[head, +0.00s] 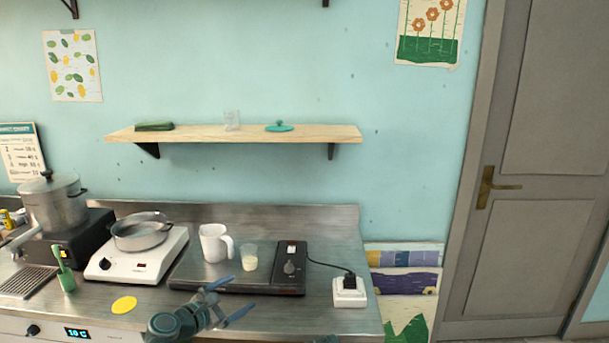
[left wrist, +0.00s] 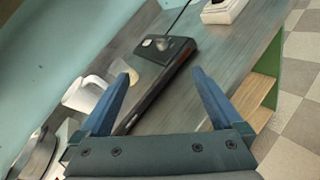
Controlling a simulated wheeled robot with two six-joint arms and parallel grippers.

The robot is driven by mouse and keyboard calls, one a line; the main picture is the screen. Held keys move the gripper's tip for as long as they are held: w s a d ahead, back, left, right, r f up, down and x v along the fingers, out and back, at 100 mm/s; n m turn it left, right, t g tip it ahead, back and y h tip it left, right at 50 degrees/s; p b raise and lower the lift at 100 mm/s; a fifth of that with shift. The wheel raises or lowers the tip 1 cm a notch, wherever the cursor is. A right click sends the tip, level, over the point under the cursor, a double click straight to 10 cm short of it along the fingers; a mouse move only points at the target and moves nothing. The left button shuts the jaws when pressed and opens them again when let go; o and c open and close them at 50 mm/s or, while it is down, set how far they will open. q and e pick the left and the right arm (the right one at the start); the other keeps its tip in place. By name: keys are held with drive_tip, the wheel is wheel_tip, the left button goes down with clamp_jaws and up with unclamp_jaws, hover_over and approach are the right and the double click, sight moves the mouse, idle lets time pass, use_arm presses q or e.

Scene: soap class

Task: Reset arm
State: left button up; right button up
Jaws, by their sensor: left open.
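My left gripper (head: 242,293) is above the front of the steel counter, in front of the black hot plate (head: 204,281). Its two blue fingers are spread apart with nothing between them. In the left wrist view the open fingers (left wrist: 162,74) frame the black hot plate (left wrist: 166,66), the white mug (left wrist: 86,94) and the small cup (left wrist: 143,72) beyond them. The white mug (head: 215,243) and the small cup with pale contents (head: 249,257) stand on the hot plate. My right gripper does not show; only a small teal piece peeks in at the bottom edge.
A white heater (head: 147,264) with a metal pan (head: 141,233) stands left of the mug. A pot (head: 55,206), a green holder with a brush (head: 66,278) and a yellow disc (head: 124,305) are further left. A white power socket (head: 348,294) sits near the counter's right edge.

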use_arm(q)
drive_tip(key=s+d+f+m+g+y, duration=0.2)
drive_tip(key=s+d+f+m+g, duration=0.45)
drive_tip(key=f+m, duration=0.45)
drive_tip(key=s+a+f+m+g+y, duration=0.5)
drive_tip(key=s+m, duration=0.5)
drive_tip(key=m, duration=0.2)
drive_tip(key=s+d+f+m+g+y+b, duration=0.2)
drive_tip(key=s+d+f+m+b, duration=0.3)
drive_tip(key=d+f+b, duration=0.55)
wheel_tip(320, 180, up, 16)
drive_tip(key=s+p, duration=0.1)
drive_tip(key=p, duration=1.5)
drive_tip(key=shift+r+n, duration=0.2)
drive_tip(key=shift+n, duration=0.1)
